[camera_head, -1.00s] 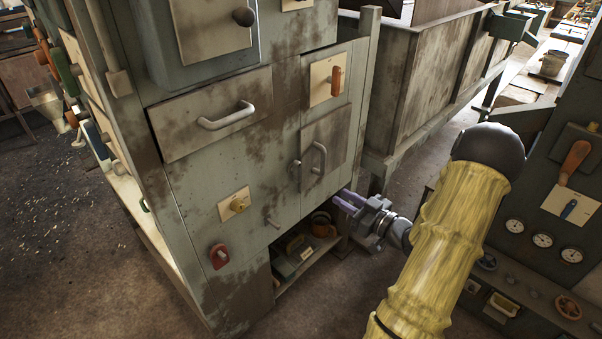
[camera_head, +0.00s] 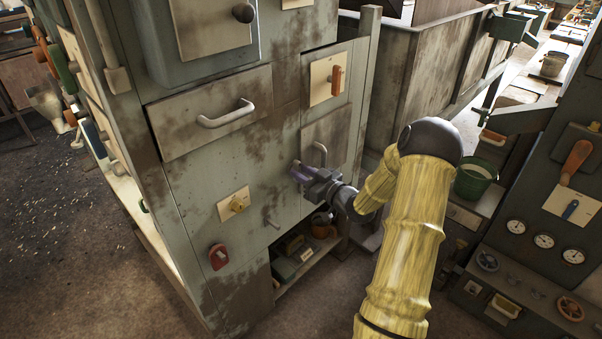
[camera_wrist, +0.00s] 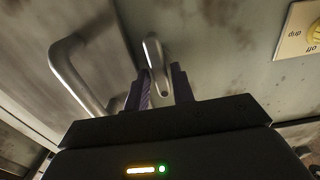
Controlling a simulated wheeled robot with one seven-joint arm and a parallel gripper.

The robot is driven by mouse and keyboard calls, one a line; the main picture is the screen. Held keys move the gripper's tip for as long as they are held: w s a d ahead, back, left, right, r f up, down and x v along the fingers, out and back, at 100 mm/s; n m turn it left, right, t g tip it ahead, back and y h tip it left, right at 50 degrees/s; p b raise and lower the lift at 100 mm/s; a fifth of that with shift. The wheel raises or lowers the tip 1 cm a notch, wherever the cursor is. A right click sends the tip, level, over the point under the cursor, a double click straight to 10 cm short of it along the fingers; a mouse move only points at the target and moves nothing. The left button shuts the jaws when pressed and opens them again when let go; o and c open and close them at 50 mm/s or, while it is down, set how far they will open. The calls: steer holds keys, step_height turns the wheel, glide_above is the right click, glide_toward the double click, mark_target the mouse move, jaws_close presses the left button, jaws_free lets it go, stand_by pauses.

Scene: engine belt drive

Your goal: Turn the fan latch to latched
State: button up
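The fan latch appears to be the small grey lever (camera_wrist: 158,72) beside the looped door handle on the lower cabinet door. In the wrist view it points down the picture, between the two purple fingers of my gripper (camera_wrist: 162,88). The fingers flank the lever on both sides with little gap; firm contact does not show. In the head view my gripper (camera_head: 301,174) is at the door's left edge and hides the lever.
The looped door handle (camera_wrist: 78,75) is close left of the fingers in the wrist view. A yellow knob on a labelled plate (camera_wrist: 306,35) is at the right. In the head view a drawer handle (camera_head: 226,115) is above left, and an open shelf with boxes (camera_head: 294,252) is below.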

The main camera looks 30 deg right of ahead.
steer(key=shift+w+a, duration=0.15)
steer(key=shift+w, duration=0.2)
jaws_close()
